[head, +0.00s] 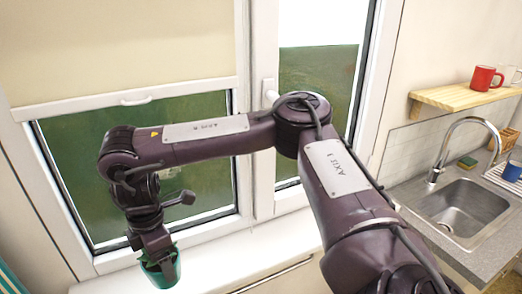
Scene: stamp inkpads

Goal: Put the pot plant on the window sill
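My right arm reaches in from the lower right, and its gripper (158,258) points down at the lower left. A green pot (165,279) is right at the gripper's fingers, in front of the window sill or over it. The gripper covers part of the pot, and no leaves can be made out. The fingers are too small and hidden to tell whether they are shut on the pot. The white window sill (235,262) runs below the window. My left gripper is out of view.
The window frame (245,160) and a pale blind (115,45) stand behind my arm. At the right are a sink (460,207) with a tap (440,160), a wooden shelf (455,97) with a red mug (484,78), and a sponge. The sill right of the pot is clear.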

